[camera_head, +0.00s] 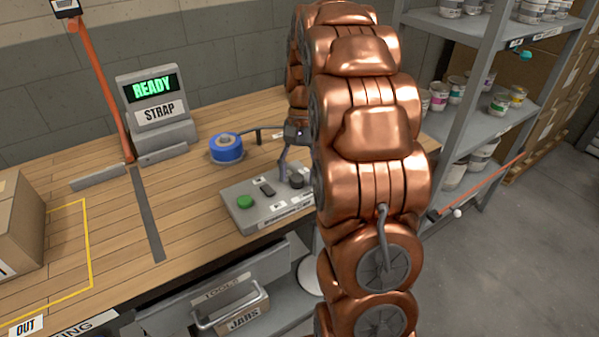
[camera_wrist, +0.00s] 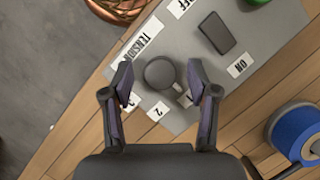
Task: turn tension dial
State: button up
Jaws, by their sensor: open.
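The tension dial is a dark round knob (camera_wrist: 160,73) on a grey control panel (camera_wrist: 125,75), beside a label reading TENSION and a small label with a 2. In the head view the knob (camera_head: 297,181) sits at the panel's right end, partly behind my arm. My gripper (camera_wrist: 160,85) is open, with one finger on each side of the knob. In the head view my gripper (camera_head: 284,165) is small and partly hidden over the panel's back edge.
The panel also holds a dark rocker switch (camera_wrist: 216,33) by the ON label and a green button (camera_head: 245,201). A blue tape roll (camera_head: 227,148) lies behind the panel. A STRAP display (camera_head: 150,95) reads READY. A box (camera_head: 20,220) stands left; shelves (camera_head: 475,75) stand right.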

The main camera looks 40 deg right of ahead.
jog(key=v, duration=0.7)
jog(key=shift+r, duration=0.2)
dwell(0.6)
jog(key=s+a+r+n+h+p, duration=0.25)
jog(key=s+a+n+p, duration=0.2)
jog(key=s+a, duration=0.75)
jog(key=s+a+f+n+p, duration=0.1)
jog(key=s+a+n, duration=0.1)
jog(key=s, duration=0.4)
jog(key=s+a+f+n+t+p, duration=0.1)
jog(key=s+a+n+p, duration=0.1)
jog(key=s+a, duration=0.3)
jog(key=shift+s+a+f+n+h+p, duration=0.3)
jog(key=shift+s+n+h, duration=0.25)
jog(key=shift+s, duration=0.5)
